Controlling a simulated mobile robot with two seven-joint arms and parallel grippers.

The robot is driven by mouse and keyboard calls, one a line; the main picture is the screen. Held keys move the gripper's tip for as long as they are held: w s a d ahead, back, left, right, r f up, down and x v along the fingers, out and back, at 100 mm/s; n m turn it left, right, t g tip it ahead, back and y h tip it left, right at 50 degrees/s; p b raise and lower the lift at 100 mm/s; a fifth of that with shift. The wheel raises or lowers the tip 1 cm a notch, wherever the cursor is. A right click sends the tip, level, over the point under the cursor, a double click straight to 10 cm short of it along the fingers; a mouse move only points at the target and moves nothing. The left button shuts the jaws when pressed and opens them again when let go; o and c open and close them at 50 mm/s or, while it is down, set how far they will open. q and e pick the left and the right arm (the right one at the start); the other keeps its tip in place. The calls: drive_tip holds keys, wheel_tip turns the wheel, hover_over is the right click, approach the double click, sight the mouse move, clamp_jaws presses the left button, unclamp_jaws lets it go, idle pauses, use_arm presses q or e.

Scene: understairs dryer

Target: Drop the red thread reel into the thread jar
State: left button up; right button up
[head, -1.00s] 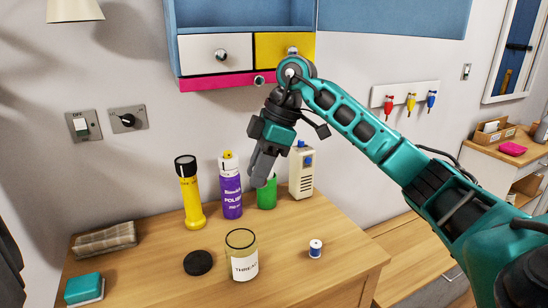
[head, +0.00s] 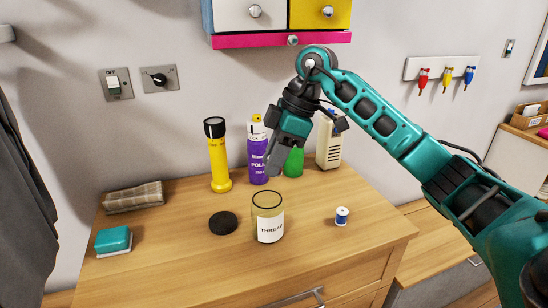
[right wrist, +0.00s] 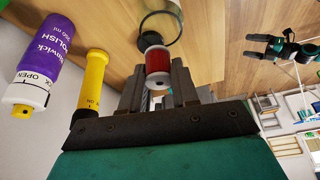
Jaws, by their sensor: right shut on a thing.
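The red thread reel (right wrist: 157,66) is between the fingers of my right gripper (head: 271,168) in the right wrist view. The reel cannot be made out in the head view. The thread jar (head: 268,224) is clear, has a "THREAD" label and stands upright and open on the wooden table. In the head view the right fingertips hang above the jar, pointing down. The jar's round rim (right wrist: 146,17) shows just beyond the reel in the right wrist view. My left gripper (right wrist: 258,46) is at the upper right there, with its fingers apart and empty.
A black lid (head: 223,222) lies left of the jar, and a blue-and-white reel (head: 342,216) stands to its right. Behind are a yellow torch (head: 219,158), a purple polish can (head: 258,163), a green container (head: 294,161) and a cream box (head: 329,145).

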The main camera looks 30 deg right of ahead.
drive_tip(key=shift+f, duration=0.1)
drive_tip(key=o, duration=1.1)
drive_tip(key=p+v, duration=0.1)
drive_tip(key=v, duration=1.2)
drive_tip(key=shift+p, duration=0.3)
